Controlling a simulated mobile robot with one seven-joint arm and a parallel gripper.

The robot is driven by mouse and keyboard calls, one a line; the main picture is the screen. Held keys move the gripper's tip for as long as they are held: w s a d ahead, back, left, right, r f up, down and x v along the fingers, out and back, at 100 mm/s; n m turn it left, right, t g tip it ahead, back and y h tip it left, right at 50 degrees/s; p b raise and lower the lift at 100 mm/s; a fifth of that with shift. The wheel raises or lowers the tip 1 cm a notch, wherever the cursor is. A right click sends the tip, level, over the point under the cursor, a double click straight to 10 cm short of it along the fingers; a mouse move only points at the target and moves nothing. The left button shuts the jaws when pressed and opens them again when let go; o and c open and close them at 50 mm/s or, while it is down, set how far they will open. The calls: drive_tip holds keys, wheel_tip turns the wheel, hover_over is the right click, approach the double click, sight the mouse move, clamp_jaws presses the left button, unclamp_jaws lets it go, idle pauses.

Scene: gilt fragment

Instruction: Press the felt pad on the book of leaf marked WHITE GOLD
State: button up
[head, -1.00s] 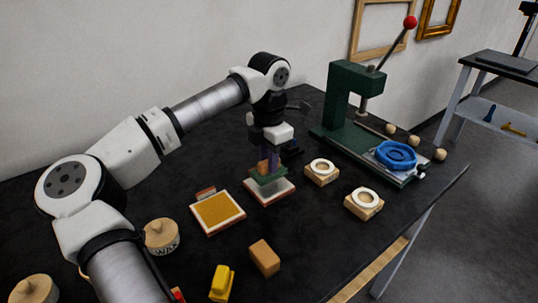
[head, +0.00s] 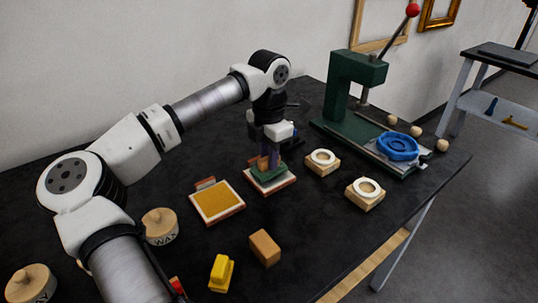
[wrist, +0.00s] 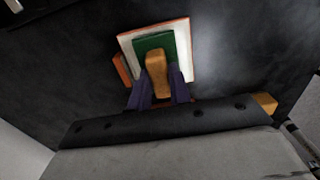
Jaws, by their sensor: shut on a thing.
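The felt pad, a green block (head: 270,175) with a wooden handle, is at the book with the pale leaf (head: 289,186). My gripper (head: 266,162) is shut on the handle, above that book. In the wrist view the green pad (wrist: 151,42) covers the middle of the pale leaf (wrist: 183,32), and the handle (wrist: 157,72) sits between my fingers. The pad looks down on the leaf, but I cannot tell how firmly it touches. A brown tab (wrist: 121,68) stands at the book's side; no marking is legible. A second book, with a gold-yellow leaf (head: 217,202), lies to the left.
Two wooden blocks with white rings (head: 322,162) (head: 366,193) lie to the right. A green press (head: 345,105) with a blue ring (head: 397,146) stands behind them. A wooden block (head: 264,247), a yellow piece (head: 221,272) and a wax tin (head: 160,226) are in front.

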drive_tip(key=shift+f+b, duration=0.5)
drive_tip(key=shift+f, duration=0.15)
idle(1.3)
drive_tip(key=shift+r, duration=0.1)
drive_tip(key=shift+r+p, duration=2.35)
drive_tip(key=shift+r, duration=1.2)
